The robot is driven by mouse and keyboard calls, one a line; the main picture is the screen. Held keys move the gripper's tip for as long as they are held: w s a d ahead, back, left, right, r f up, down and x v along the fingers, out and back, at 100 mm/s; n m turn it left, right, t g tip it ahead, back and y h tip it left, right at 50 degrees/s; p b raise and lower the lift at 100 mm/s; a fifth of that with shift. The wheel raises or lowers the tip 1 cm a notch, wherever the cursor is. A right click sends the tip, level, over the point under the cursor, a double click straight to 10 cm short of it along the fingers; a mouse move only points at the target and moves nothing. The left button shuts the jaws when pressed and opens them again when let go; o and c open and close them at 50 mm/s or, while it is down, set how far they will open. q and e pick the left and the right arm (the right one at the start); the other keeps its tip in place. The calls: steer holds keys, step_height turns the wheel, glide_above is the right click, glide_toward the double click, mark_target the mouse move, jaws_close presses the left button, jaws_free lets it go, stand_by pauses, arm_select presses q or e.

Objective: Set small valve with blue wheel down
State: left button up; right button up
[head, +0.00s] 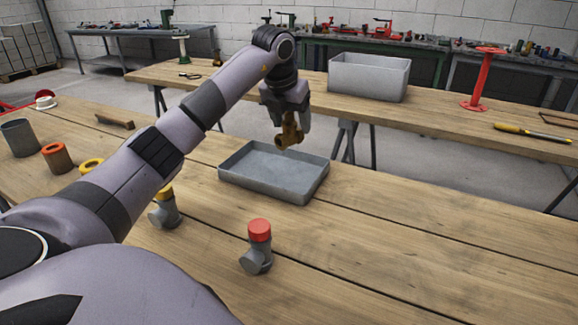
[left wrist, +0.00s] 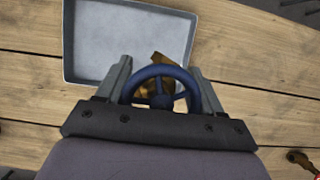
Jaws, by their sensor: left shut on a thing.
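My left gripper (head: 287,112) is shut on the small valve (head: 290,131), a brass-coloured body, and holds it above the far edge of a shallow grey metal tray (head: 233,185). In the left wrist view the valve's blue wheel (left wrist: 160,88) shows between the two fingers (left wrist: 158,85), with the brass body (left wrist: 165,62) partly hidden beneath it. The wheel cannot be made out in the head view. The tray is empty and also shows in the left wrist view (left wrist: 69,40). My right gripper is not in view.
A grey fitting with a red cap (head: 259,245) stands in front of the tray. A yellow-capped fitting (head: 166,212) is partly behind my arm. A deep grey bin (head: 368,78) and a red stand (head: 481,85) are on the far table. The near table's right side is clear.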

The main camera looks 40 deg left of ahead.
mark_target(284, 137)
arm_select(q)
step_height(284, 137, down, 11)
steer(key=shift+f+b, duration=0.2)
steer(key=shift+b, duration=0.2)
steer(key=shift+f, duration=0.2)
steer(key=o, duration=1.4)
steer(key=shift+r, duration=0.3)
steer(key=v, duration=1.1)
steer(key=shift+s+d+r+p, duration=0.15)
steer(key=shift+s+r+p, duration=0.1)
steer(key=shift+r+p, duration=0.1)
steer(key=shift+f, duration=0.1)
